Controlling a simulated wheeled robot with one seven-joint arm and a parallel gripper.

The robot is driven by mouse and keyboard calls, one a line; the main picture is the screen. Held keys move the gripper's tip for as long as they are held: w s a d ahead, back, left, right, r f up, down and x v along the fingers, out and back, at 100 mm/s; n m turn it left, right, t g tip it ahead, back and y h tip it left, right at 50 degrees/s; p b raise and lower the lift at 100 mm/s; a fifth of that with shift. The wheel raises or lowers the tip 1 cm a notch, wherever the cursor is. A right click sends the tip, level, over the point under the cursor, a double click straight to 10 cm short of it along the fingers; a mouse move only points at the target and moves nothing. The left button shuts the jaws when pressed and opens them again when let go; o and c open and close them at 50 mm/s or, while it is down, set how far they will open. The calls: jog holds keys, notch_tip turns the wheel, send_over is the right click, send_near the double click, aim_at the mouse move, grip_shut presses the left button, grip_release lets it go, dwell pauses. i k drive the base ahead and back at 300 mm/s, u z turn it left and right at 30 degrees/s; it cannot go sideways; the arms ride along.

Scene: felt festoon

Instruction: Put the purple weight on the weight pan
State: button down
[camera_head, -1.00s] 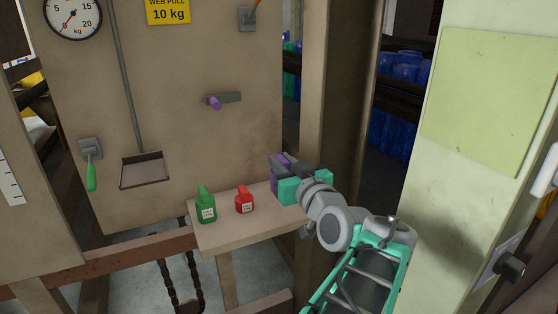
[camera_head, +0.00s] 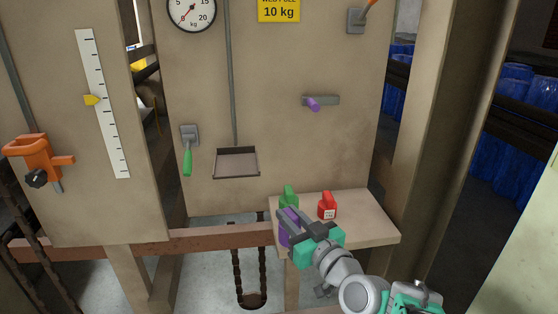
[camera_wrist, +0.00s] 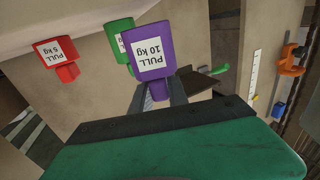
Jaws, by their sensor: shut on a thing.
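The purple weight (camera_head: 287,226) is held in my gripper (camera_head: 304,224), which is shut on it, in front of the small shelf's left part. In the wrist view the purple weight (camera_wrist: 153,50) shows a label reading "PULL 10 kg", upside down, between the two dark fingers (camera_wrist: 160,95). The weight pan (camera_head: 236,163) is an empty-looking shallow tray hanging on a rod against the panel, up and left of my gripper. The gripper hides part of the shelf.
A green weight (camera_head: 288,196) and a red weight (camera_head: 327,206) stand on the shelf (camera_head: 367,220). A green-handled lever (camera_head: 187,160) is mounted left of the pan. A purple peg (camera_head: 313,104) juts from the panel above. A dial (camera_head: 191,12) and a ruler (camera_head: 103,103) are higher left.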

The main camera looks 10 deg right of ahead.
aim_at(236, 163)
jog(key=z, duration=0.6)
jog(key=k, duration=1.45)
jog(key=u, duration=1.45)
jog(key=i, duration=1.65)
